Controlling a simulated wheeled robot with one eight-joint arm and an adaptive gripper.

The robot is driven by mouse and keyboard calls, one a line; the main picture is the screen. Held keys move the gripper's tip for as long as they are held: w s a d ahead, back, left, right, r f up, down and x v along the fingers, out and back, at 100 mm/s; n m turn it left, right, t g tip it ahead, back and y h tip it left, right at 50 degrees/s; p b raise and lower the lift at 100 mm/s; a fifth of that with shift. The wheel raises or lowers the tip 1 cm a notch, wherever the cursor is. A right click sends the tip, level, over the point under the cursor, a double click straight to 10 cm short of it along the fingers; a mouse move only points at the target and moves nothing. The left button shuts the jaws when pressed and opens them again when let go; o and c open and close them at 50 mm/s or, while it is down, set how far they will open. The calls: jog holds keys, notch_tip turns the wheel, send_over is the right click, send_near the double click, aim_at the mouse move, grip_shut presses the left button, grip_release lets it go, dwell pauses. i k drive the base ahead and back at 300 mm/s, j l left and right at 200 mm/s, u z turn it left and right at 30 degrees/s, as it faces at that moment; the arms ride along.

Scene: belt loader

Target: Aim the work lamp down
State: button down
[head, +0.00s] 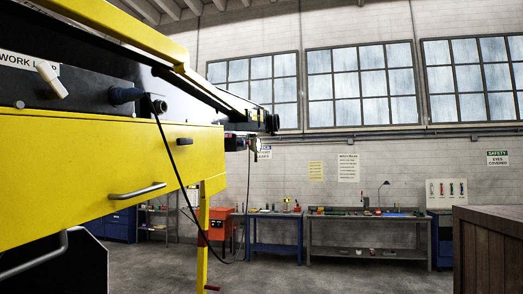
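A yellow and black belt loader fills the left of the head view. A white label (28,62) at its upper left begins with "WORK L"; the rest is hard to read. A pale stubby lever (50,80) sticks out of the black panel beside that label, tilted. I cannot tell from this view what it works. A small dark fitting (236,143) hangs under the loader's far end; I cannot tell whether it is the work lamp or which way it points. My gripper is not in view.
The loader's yellow side (90,165) stands close on the left, with a dark cable (172,160) hanging from a round connector. A brown wooden crate (488,250) stands at the right edge. Workbenches (365,215) line the back wall. The floor between is clear.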

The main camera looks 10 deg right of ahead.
aim_at(255, 146)
jog(key=i+l, duration=0.1)
jog(key=l, duration=0.25)
jog(key=i+l, duration=0.15)
jog(key=l, duration=0.2)
jog(key=i+l, duration=0.1)
jog(key=l, duration=0.3)
jog(key=i+l, duration=0.1)
jog(key=l, duration=0.25)
jog(key=i+l, duration=0.25)
jog(key=i, duration=0.25)
jog(key=i+l, duration=0.2)
jog(key=i, duration=0.3)
jog(key=i+l, duration=0.25)
jog(key=i, duration=0.25)
jog(key=i+l, duration=0.2)
jog(key=i, duration=0.3)
